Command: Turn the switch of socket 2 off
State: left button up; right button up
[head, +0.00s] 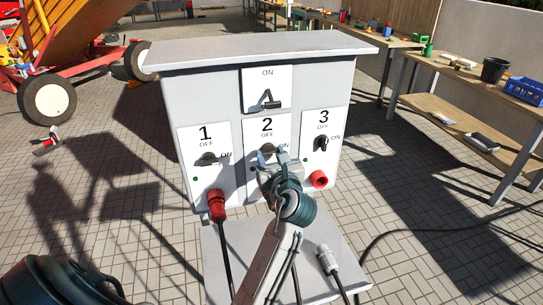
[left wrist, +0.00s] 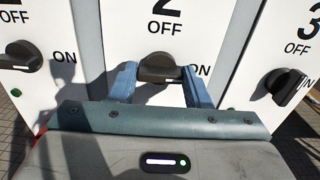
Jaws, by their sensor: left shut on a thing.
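The switch of socket 2 is a dark knob (head: 266,150) on the white middle panel (head: 279,122) of a grey box. In the left wrist view the knob (left wrist: 160,68) lies about level, toward the ON mark at its right, with OFF above it. My left gripper (head: 279,165) is at this panel, its two blue fingers on either side of the knob in the wrist view (left wrist: 160,85). It is shut on the knob. The gripper hides the lower part of panel 2, so socket 2 is not visible. My right gripper is not in view.
The knob of switch 1 (head: 207,159) is on the left, the knob of switch 3 (head: 321,144) on the right, and a main switch (head: 268,100) above. A red plug (head: 217,204) hangs below switch 1. A grey connector (head: 327,259) lies on the box's base.

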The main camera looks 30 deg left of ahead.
pick_arm(q)
jog(key=shift+n+p, duration=0.35)
jog(key=shift+n, duration=1.65)
jog(key=n, duration=0.4)
jog(key=shift+n+b, duration=0.3)
jog(key=n+b, duration=0.1)
jog(key=n, duration=0.1)
jog(key=shift+n, duration=0.4)
jog(key=n+b, duration=0.1)
jog(key=n, duration=0.1)
jog(key=shift+n, duration=0.3)
jog(key=n+b, duration=0.1)
jog(key=n, duration=0.2)
jog(key=shift+b, duration=0.4)
jog(key=shift+n, duration=0.3)
jog(key=shift+r, duration=0.15)
